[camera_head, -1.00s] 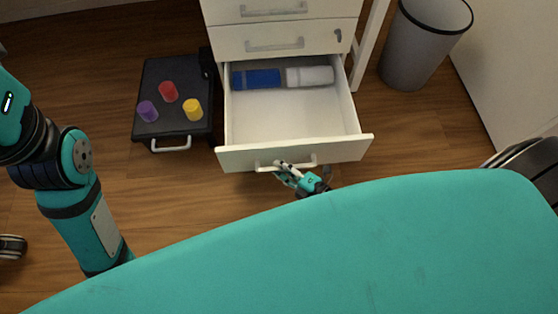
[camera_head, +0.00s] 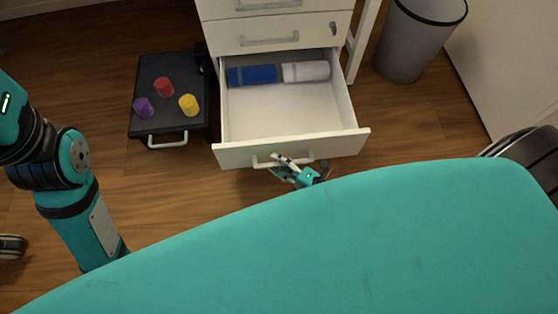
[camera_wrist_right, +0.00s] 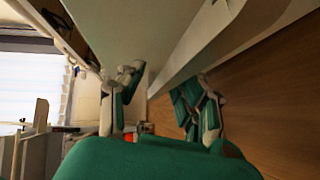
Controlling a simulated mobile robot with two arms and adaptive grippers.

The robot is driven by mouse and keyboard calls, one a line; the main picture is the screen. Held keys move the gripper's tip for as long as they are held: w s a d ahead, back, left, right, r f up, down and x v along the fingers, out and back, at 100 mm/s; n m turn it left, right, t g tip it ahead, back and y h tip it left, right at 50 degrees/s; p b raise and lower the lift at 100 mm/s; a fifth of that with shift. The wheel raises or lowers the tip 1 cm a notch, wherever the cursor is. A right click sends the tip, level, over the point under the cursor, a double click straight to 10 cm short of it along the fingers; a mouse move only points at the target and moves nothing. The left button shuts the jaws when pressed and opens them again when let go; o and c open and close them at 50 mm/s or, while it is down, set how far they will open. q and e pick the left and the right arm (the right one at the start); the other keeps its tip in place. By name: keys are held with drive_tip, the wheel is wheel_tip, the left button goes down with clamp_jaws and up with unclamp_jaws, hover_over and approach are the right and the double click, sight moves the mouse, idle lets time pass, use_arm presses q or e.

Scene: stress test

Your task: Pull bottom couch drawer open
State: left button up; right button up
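The lowest visible drawer (camera_head: 290,146) of the white cabinet stands well open. A blue bottle-like object (camera_head: 251,75) and a white one (camera_head: 305,71) lie at its back. Its pale bar handle (camera_head: 262,162) is on the front face. My right gripper (camera_head: 290,166) is at the handle, below the drawer front, partly hidden by my teal body. In the right wrist view its two fingers (camera_wrist_right: 160,104) are spread apart, with a pale panel beyond and between them. Whether they touch the handle I cannot tell.
A black low case (camera_head: 172,66) with red, purple and yellow cylinders on top stands left of the drawer. A grey bin (camera_head: 408,45) stands at the right. Wooden floor is clear in front of the case.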

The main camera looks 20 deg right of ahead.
drive_tip(key=v, duration=1.2)
